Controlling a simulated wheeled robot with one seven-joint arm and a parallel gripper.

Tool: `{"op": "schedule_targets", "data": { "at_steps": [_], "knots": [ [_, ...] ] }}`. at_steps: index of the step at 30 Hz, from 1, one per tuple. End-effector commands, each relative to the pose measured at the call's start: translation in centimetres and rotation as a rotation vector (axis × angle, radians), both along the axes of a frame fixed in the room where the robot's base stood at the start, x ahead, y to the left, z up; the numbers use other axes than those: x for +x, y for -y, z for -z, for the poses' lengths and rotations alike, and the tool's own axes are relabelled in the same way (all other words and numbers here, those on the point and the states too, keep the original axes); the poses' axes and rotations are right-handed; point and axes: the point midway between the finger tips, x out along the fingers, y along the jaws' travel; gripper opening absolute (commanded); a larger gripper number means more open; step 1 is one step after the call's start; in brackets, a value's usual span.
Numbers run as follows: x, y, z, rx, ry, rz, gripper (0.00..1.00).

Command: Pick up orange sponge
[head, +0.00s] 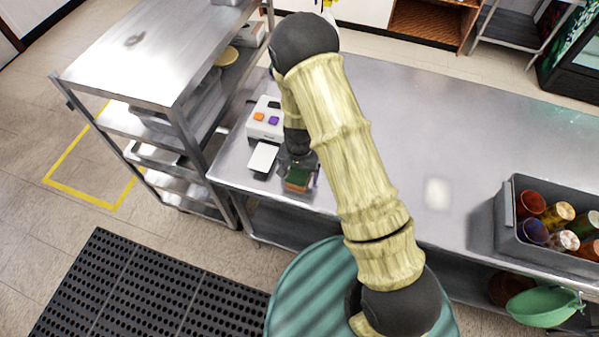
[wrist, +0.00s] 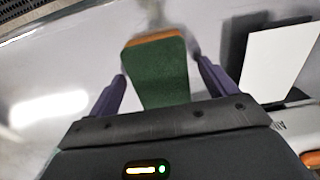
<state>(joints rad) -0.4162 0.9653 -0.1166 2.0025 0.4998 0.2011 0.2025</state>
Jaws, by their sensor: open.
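The orange sponge (head: 297,184) has a green upper face and lies on the steel counter near its front left edge. In the wrist view the sponge (wrist: 164,76) shows its green face, with an orange strip along the far end. My gripper (head: 300,172) is over the sponge, pointing down. In the wrist view my gripper (wrist: 160,68) is open, with one purple finger on each side of the sponge. Gaps show between fingers and sponge. The sponge's near end is hidden behind the gripper body. I cannot tell how far above the counter the fingertips are.
A white box (head: 259,130) with orange and purple squares and a white card (head: 262,158) are close left of the sponge. A steel shelf rack (head: 150,60) stands further left. A grey bin (head: 510,232) of cups is at right. The counter's middle is clear.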

Motion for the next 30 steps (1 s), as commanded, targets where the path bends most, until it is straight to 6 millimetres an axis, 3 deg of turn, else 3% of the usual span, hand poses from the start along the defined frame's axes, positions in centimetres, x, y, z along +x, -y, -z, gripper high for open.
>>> {"op": "schedule_targets", "data": {
  "at_steps": [8,15,30],
  "knots": [
    [0.00,-0.01,-0.03,0.000,0.000,0.000,0.83],
    [0.00,-0.01,-0.03,0.000,0.000,0.000,0.37],
    [0.08,-0.05,-0.72,0.000,0.002,-0.001,0.37]
  ]
}}
